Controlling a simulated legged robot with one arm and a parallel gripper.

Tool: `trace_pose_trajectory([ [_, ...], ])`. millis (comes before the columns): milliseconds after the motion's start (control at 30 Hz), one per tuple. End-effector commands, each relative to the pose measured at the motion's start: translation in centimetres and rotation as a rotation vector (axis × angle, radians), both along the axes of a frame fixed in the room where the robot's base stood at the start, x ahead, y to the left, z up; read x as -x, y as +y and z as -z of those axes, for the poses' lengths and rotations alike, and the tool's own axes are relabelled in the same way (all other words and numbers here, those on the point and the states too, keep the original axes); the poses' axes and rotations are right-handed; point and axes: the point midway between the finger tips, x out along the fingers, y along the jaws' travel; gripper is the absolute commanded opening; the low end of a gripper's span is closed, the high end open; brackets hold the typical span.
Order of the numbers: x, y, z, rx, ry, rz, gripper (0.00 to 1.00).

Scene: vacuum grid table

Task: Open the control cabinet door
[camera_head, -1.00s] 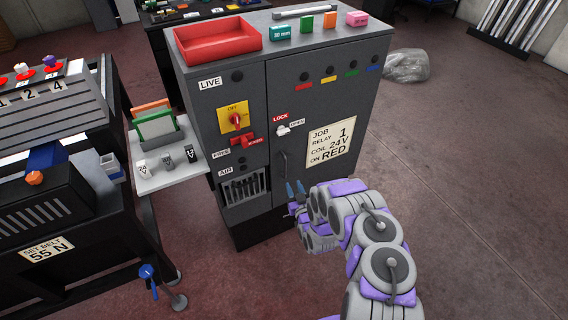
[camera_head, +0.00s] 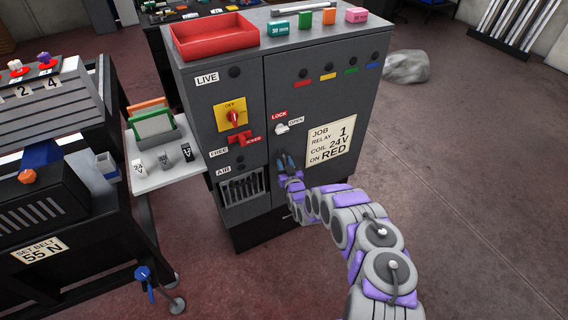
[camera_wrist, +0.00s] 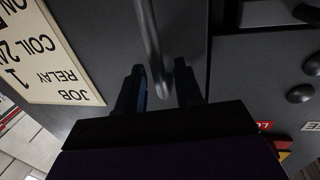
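The grey control cabinet (camera_head: 250,100) stands in the middle of the head view. Its door (camera_head: 300,110) is on the right half and looks shut. A white lock knob (camera_head: 282,129) sits on the door between the LOCK and OPEN labels. My gripper (camera_head: 286,160) is in front of the door's left side, below the knob, and covers the door handle in the head view. In the wrist view, the bar handle (camera_wrist: 152,45) runs down between my two open fingers (camera_wrist: 160,88). I cannot tell whether either finger touches it.
A red switch on a yellow plate (camera_head: 232,116) and a red lever (camera_head: 240,138) are on the cabinet's left panel. A red tray (camera_head: 215,38) and small boxes stand on top. A side shelf (camera_head: 165,170) adjoins the left. The floor (camera_head: 470,170) at right is clear.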

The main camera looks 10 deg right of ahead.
Motion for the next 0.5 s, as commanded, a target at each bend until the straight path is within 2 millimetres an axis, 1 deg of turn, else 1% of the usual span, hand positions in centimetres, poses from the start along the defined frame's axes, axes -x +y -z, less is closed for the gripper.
trace_pose_trajectory([
  [100,-0.74,0.04,-0.07,0.0,-0.002,0.001,0.35],
  [200,-1.02,0.07,-0.13,0.001,-0.003,0.001,0.35],
  [500,-1.1,0.1,-0.1,0.0,-0.001,0.001,0.35],
])
